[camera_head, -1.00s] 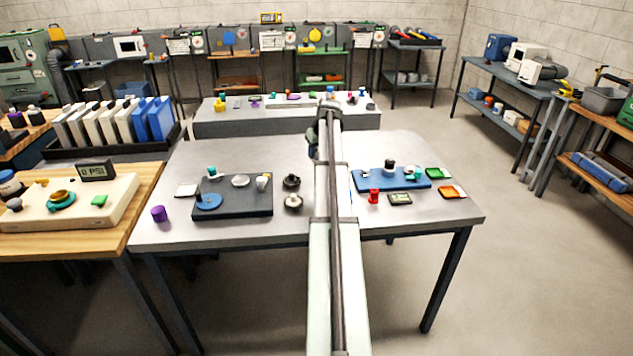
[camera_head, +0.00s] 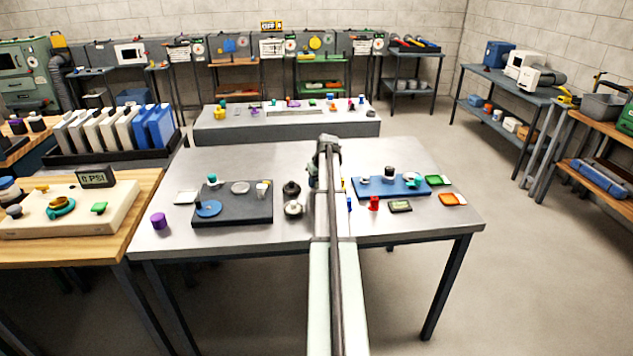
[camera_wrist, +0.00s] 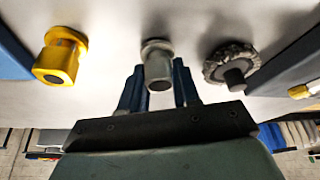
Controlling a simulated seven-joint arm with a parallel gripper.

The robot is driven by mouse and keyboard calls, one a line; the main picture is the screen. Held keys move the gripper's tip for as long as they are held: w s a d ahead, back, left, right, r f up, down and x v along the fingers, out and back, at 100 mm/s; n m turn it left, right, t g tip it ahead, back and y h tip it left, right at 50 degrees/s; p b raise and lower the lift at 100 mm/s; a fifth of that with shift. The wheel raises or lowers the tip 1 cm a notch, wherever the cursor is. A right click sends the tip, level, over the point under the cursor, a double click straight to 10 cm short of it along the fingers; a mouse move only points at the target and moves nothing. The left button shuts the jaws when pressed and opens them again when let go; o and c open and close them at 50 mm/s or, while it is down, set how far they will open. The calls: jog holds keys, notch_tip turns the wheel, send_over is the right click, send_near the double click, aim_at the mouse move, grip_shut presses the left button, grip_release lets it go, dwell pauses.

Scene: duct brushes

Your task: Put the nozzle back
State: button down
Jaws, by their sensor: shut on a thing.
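In the wrist view, my gripper (camera_wrist: 159,88) has blue fingers on either side of a grey nozzle (camera_wrist: 157,66) and is shut on it. The nozzle is a short cylinder with a collar and a dark open end. Whether it touches the tabletop is unclear. A yellow nozzle-like part (camera_wrist: 61,56) lies apart on the left. A dark bristled round brush (camera_wrist: 231,65) with a stub is on the right. In the head view, my arm hides most of the gripper and the grey nozzle; a blue bit, possibly a finger, shows beside the arm.
A dark board (camera_head: 235,212) with several parts lies left on the metal table (camera_head: 408,232); a blue board (camera_head: 385,189) lies right.

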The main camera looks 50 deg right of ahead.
jog(key=shift+f, duration=0.15)
jog(key=c, duration=0.8)
grip_release()
jog(key=v, duration=1.2)
